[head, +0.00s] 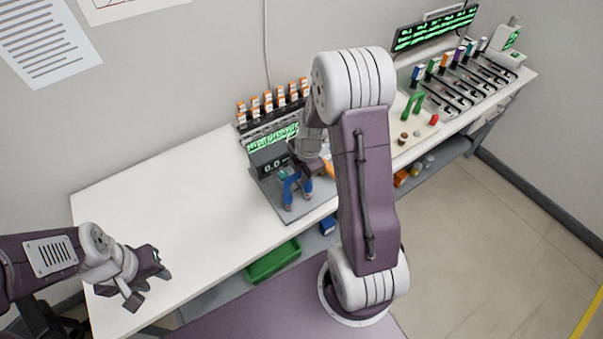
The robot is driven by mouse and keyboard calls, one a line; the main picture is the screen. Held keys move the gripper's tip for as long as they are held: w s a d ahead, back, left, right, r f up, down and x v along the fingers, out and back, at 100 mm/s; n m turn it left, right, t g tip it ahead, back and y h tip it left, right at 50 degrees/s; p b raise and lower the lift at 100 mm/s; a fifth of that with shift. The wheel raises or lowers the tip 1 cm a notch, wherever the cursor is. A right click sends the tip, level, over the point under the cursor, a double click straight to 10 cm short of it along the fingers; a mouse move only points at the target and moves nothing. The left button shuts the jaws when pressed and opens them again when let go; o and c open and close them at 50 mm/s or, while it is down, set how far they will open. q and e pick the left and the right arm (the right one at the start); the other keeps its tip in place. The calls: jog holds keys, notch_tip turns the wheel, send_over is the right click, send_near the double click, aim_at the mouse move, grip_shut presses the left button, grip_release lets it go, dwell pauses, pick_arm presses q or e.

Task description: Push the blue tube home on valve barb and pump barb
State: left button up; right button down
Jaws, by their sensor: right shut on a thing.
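The blue tube (288,192) is a small bent blue shape at the small grey station in the middle of the bench. My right gripper (299,176) reaches down there from above and is shut on the blue tube. The valve barb and the pump barb are too small or too covered by my gripper to make out, so I cannot tell how the tube ends sit on them. My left gripper (149,286) is open and empty over the left front of the bench, well apart from the tube.
The grey station (292,214) has a black box with a green-lit display behind it. A rack of orange-capped vials (268,103) stands at the back. A green arch (412,106) and small parts lie right of my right arm. The bench's left part (170,195) is clear.

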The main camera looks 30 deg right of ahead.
dwell(0.4)
jog(key=shift+b, duration=0.65)
dwell(0.9)
jog(key=shift+s+a+f+b, duration=0.1)
jog(key=shift+f+b, duration=1.7)
jog(key=shift+b, duration=0.15)
jog(key=c, duration=1.2)
grip_release()
jog(key=shift+r, duration=0.1)
notch_tip(320, 180, up, 9)
jog(key=s, duration=0.1)
jog(key=shift+s, duration=0.35)
